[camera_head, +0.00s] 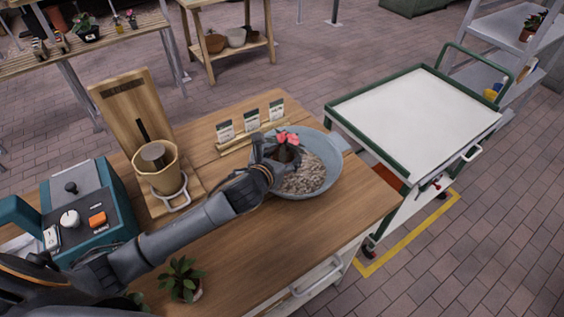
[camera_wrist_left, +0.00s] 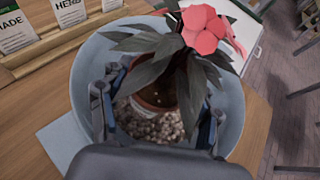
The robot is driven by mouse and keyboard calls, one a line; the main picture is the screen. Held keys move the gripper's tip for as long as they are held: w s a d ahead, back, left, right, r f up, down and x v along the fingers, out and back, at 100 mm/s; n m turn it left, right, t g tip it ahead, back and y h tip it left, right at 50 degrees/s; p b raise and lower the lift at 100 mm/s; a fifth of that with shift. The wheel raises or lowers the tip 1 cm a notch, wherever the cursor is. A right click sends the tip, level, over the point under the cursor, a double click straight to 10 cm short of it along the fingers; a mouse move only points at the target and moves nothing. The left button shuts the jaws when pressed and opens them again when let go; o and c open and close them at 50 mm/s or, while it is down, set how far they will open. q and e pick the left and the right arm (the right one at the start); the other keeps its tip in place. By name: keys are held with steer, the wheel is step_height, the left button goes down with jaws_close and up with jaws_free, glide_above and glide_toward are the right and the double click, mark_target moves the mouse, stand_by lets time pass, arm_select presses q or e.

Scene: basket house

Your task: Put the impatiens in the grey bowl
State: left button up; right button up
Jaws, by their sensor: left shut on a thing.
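The impatiens (camera_head: 288,138) has coral-pink flowers, dark leaves and a small terracotta pot. My left gripper (camera_head: 276,156) is shut on it, over the grey bowl (camera_head: 322,146). In the left wrist view the gripper's fingers (camera_wrist_left: 156,105) are on both sides of the pot, and the leaves and flowers of the impatiens (camera_wrist_left: 200,32) lean toward the upper right. The bowl (camera_wrist_left: 232,115) is round, with pale gravel inside. The pot is within the bowl's outline; I cannot tell whether its base touches the gravel. My right gripper is not in view.
On the wooden table are a card holder (camera_head: 250,132) behind the bowl, a wooden stand with a pot (camera_head: 160,168), a teal machine (camera_head: 90,215) and a green potted plant (camera_head: 181,280) at the front. A white-topped cart (camera_head: 415,110) stands to the right.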

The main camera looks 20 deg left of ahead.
arm_select(q)
steer(key=shift+w+a+f, duration=0.2)
steer(key=shift+w+f, duration=0.05)
steer(key=shift+f, duration=0.05)
steer(key=shift+f+p, duration=0.45)
steer(key=shift+f, duration=1.1)
steer(key=shift+f, duration=0.1)
steer(key=o, duration=1.3)
steer(key=shift+c, duration=0.2)
steer(key=b+v, duration=0.1)
steer(key=v, duration=1.1)
